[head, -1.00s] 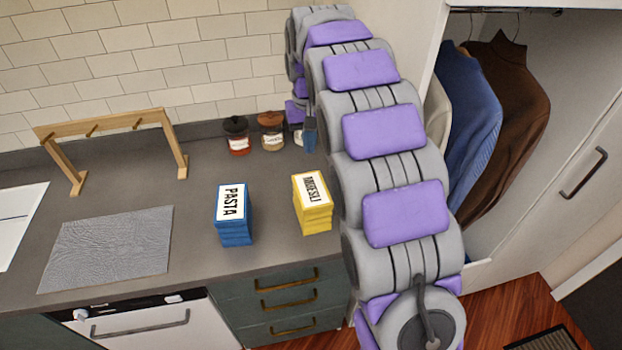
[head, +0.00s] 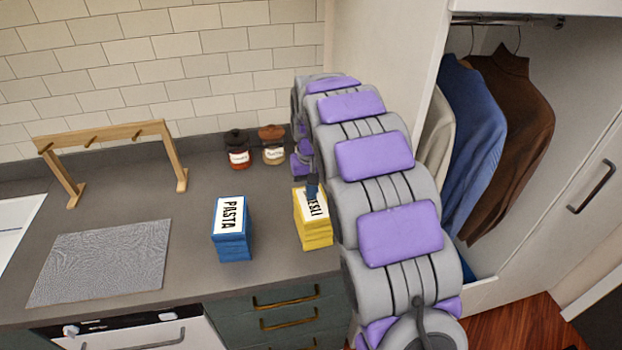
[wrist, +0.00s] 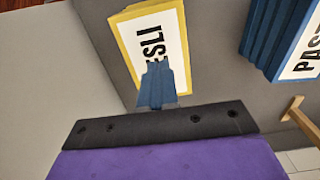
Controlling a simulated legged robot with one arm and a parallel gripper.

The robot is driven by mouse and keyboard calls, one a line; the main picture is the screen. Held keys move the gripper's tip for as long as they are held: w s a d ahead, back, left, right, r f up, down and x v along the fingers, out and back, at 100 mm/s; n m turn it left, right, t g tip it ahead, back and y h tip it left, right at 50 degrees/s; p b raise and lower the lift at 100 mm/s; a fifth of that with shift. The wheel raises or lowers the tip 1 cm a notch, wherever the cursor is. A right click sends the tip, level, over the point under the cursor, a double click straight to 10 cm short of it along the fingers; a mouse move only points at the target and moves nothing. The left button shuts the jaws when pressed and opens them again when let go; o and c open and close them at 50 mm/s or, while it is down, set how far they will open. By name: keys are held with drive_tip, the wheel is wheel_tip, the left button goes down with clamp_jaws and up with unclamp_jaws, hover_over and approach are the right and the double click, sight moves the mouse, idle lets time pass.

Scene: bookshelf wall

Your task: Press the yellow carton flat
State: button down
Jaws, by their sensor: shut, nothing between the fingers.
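The yellow carton (head: 318,236) stands upright on the grey counter, its side creased in folds, with a white "MUESLI" label on top. In the wrist view the carton (wrist: 124,40) lies just beyond the fingertips. My gripper (head: 313,187) is shut and empty, its dark blue fingers over the carton's top and hiding part of the label. The shut fingers also show in the wrist view (wrist: 156,75), overlapping the label. I cannot tell whether the tips touch the top.
A blue pasta carton (head: 233,245) stands to the left of the yellow one. Two jars, one red (head: 238,155) and one brown-lidded (head: 273,150), stand at the back by the wall. A wooden rack (head: 110,135) and a grey mat (head: 100,262) are further left.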

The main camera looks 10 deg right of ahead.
sight(312, 217)
drive_tip(key=shift+d+f, duration=0.1)
drive_tip(key=shift+f, duration=1.1)
wheel_tip(312, 217, down, 8)
drive_tip(key=shift+f+p, duration=0.15)
drive_tip(key=shift+p, duration=0.45)
wheel_tip(312, 217, up, 14)
drive_tip(key=p, duration=0.4)
drive_tip(key=shift+w+f, duration=0.1)
drive_tip(key=shift+f, duration=0.1)
drive_tip(key=shift+r, duration=0.3)
